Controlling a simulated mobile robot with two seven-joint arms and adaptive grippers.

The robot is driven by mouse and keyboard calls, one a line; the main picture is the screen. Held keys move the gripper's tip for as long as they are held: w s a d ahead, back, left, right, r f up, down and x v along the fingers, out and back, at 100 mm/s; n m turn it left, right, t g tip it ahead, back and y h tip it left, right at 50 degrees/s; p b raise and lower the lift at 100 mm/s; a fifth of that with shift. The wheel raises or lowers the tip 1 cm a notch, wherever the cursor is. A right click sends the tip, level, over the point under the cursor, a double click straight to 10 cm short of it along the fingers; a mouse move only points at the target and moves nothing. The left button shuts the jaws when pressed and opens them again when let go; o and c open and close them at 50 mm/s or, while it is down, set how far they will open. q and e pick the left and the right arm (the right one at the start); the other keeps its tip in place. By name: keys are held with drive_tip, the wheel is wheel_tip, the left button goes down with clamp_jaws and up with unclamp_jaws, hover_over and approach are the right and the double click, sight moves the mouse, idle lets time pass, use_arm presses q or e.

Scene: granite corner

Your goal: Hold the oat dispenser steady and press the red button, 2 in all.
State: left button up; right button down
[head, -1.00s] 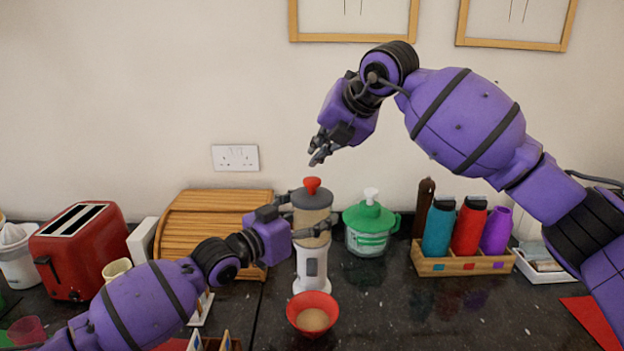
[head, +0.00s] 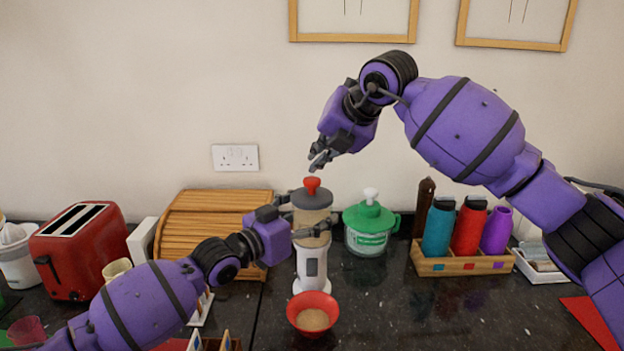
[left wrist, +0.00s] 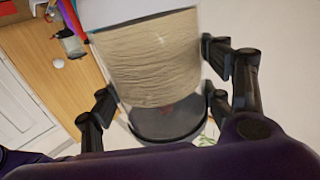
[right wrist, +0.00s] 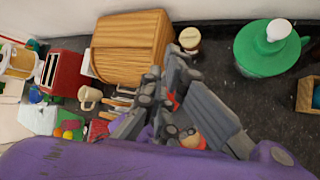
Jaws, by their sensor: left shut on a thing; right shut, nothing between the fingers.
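The oat dispenser (head: 311,262) stands upright on the dark counter, with a grey lid and a red button (head: 312,184) on top. My left gripper (head: 312,229) is shut on its clear upper body from the left. The left wrist view shows the oat-filled container (left wrist: 150,60) between the fingers (left wrist: 160,95). My right gripper (head: 316,162) is shut and empty, just above the red button, with a small gap seemingly between them. In the right wrist view my right fingers (right wrist: 170,90) hide most of the dispenser. A red bowl (head: 312,306) with oats stands at the spout.
A green-lidded container (head: 370,228) stands close right of the dispenser. A wooden bread box (head: 212,225) and red toaster (head: 82,250) are at left. A wooden rack (head: 462,264) holds bottles at right.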

idle(0.7)
drive_tip(key=shift+f, duration=0.4)
drive_tip(key=shift+f, duration=1.3)
idle(0.9)
drive_tip(key=shift+r, duration=1.65)
drive_tip(key=shift+r, duration=0.1)
wheel_tip(320, 180, up, 5)
drive_tip(key=shift+f, duration=0.1)
